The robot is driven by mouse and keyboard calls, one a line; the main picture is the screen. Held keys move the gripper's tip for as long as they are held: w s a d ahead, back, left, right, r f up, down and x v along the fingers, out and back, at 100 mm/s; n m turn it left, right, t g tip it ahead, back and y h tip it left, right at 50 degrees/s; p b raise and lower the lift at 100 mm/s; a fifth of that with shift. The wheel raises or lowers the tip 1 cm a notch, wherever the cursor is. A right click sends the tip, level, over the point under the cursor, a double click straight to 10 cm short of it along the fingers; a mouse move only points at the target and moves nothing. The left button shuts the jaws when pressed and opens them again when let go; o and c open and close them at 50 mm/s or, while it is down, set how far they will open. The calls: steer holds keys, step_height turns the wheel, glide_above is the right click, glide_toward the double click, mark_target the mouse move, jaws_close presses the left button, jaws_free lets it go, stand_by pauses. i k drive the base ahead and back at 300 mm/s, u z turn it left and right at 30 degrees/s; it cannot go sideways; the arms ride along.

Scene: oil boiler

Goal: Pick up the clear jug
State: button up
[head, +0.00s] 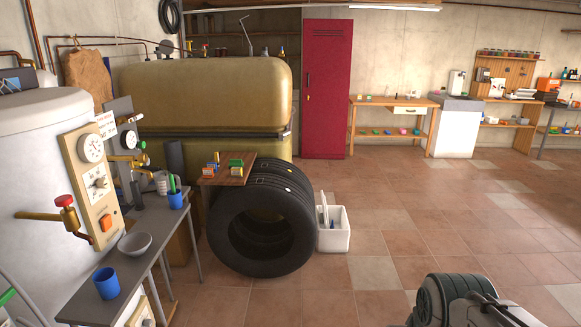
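Part of my arm shows at the bottom right, well away from the jug and the table. The fingers of my gripper are not in view.
A blue cup (107,284), a grey bowl (134,244) and a blue pot (175,200) share the table. The boiler (40,160) with its red-handled valve (66,203) stands close behind. Tyres (262,230) and a white bin (334,238) stand right; tiled floor is clear beyond.

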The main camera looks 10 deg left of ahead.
mark_target(162, 183)
steer(key=u, duration=0.2)
steer(key=i, duration=1.6)
steer(key=u, duration=0.85)
steer(key=i, duration=1.8)
steer(key=u, duration=0.8)
steer(key=i, duration=0.65)
steer(key=u, duration=0.1)
